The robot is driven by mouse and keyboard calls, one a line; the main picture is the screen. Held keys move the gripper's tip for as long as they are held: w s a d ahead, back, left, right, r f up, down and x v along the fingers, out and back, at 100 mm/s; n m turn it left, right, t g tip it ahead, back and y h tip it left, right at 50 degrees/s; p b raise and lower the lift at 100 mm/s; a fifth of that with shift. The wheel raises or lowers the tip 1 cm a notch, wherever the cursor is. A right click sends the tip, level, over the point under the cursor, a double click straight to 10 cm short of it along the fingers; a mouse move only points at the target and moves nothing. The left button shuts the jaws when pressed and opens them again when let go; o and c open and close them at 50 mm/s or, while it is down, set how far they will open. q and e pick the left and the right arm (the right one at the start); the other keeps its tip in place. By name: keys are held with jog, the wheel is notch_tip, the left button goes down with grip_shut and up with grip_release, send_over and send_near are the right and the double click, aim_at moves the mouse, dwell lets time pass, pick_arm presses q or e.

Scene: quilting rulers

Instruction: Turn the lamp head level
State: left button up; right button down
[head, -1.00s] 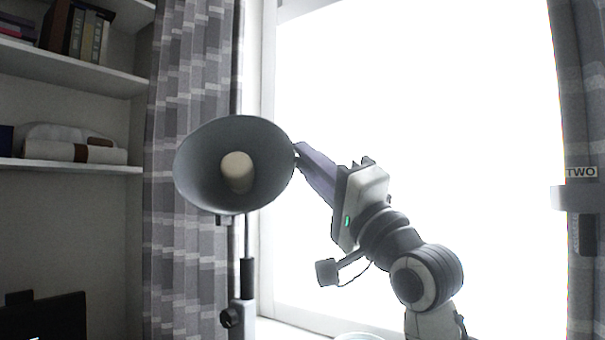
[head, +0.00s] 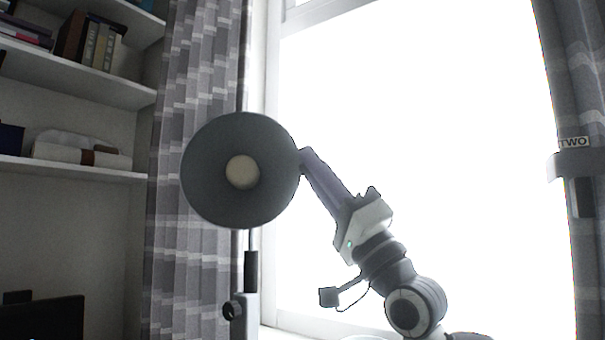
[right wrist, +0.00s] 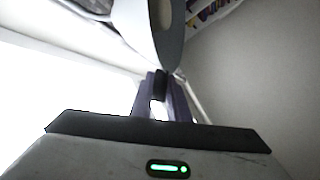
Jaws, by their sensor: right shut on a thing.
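The lamp head (head: 215,185) is a grey round shade, its open mouth facing the head camera, with a pale bulb (head: 242,172) inside. It sits atop a slim upright post (head: 250,271). My right gripper (head: 304,158) is at the right edge of the shade, shut on the lamp head. In the right wrist view, the purple fingers (right wrist: 160,82) close around a small dark piece (right wrist: 160,88) beside the curved shade (right wrist: 170,42). The exact grip point is small and partly hidden in the head view. My left gripper is in neither view.
A bright window (head: 430,120) fills the space behind my right arm. A grey patterned curtain (head: 185,260) hangs behind the lamp, another (head: 575,60) at the far right. Shelves (head: 75,70) with books stand at the left. A dark panel (head: 45,318) is at lower left.

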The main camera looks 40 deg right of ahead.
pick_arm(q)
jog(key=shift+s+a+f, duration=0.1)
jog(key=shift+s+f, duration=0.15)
pick_arm(e)
jog(key=shift+f+y, duration=0.3)
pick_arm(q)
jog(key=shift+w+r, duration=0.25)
pick_arm(e)
jog(key=c, duration=1.7)
grip_release()
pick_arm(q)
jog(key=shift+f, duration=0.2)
pick_arm(e)
jog(key=shift+s+f, duration=0.15)
jog(key=shift+f, duration=0.1)
pick_arm(q)
jog(key=b, duration=0.1)
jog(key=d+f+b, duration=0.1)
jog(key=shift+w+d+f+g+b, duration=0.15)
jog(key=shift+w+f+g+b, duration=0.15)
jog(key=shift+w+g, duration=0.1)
pick_arm(e)
jog(key=v, duration=0.9)
jog(key=shift+s+f, duration=0.15)
jog(key=shift+s, duration=0.15)
